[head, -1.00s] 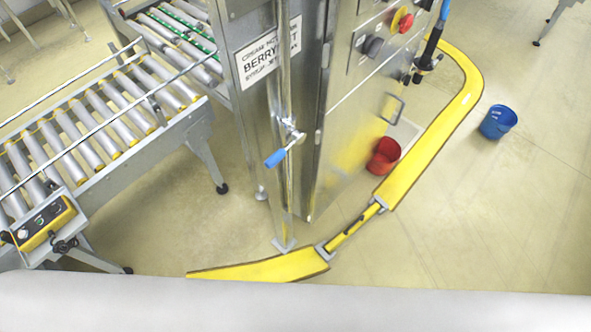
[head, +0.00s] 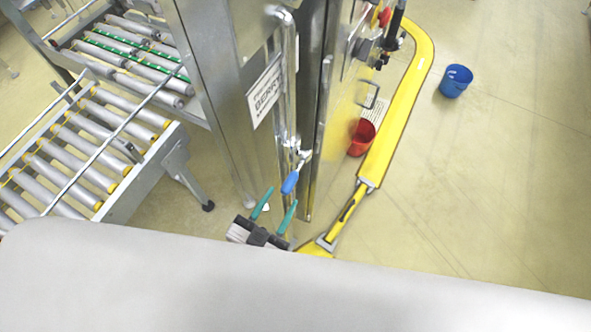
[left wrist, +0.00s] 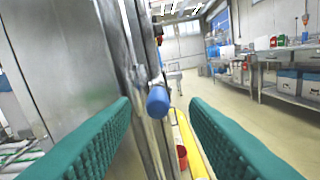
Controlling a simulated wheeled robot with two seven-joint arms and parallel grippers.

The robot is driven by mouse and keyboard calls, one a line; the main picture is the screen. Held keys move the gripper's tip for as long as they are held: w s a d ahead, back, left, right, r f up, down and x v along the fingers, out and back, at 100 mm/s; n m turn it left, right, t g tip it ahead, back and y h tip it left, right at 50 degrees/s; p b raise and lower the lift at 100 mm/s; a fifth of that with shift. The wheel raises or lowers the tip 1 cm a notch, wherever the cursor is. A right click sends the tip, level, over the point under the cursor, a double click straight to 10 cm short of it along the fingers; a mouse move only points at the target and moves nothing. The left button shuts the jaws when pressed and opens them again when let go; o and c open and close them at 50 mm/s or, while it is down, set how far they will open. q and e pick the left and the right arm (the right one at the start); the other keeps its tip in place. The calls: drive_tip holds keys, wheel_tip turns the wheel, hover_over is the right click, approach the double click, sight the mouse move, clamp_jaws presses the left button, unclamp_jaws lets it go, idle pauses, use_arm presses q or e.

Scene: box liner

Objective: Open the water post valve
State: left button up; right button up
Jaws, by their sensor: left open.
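The water post valve has a blue lever handle (head: 289,183) on a vertical steel pipe (head: 286,90) at the corner of the steel cabinet. My left gripper (head: 274,203), with two green fingers, is open just below and left of the handle in the head view. In the left wrist view the blue handle (left wrist: 158,100) shows its round end between the two open green fingers (left wrist: 160,125), beyond their tips and apart from them. The gap between the fingers is empty. My right gripper is out of view.
A steel roller conveyor (head: 90,150) stands on the left. A yellow floor guard (head: 390,120) curves around the cabinet. A red bucket (head: 361,138) stands by the cabinet and a blue bucket (head: 455,81) stands farther right.

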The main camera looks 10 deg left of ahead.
sight(296, 172)
use_arm(q)
drive_tip(key=p+x, duration=0.1)
drive_tip(key=x, duration=0.5)
drive_tip(key=shift+w+a, duration=0.1)
drive_tip(key=shift+w, duration=0.2)
drive_tip(key=shift+w+d, duration=0.2)
drive_tip(key=shift+w, duration=0.45)
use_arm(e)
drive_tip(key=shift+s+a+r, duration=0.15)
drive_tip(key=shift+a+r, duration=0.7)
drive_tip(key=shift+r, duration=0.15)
use_arm(q)
drive_tip(key=shift+c, duration=0.3)
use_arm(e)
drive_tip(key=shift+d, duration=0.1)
use_arm(q)
clamp_jaws()
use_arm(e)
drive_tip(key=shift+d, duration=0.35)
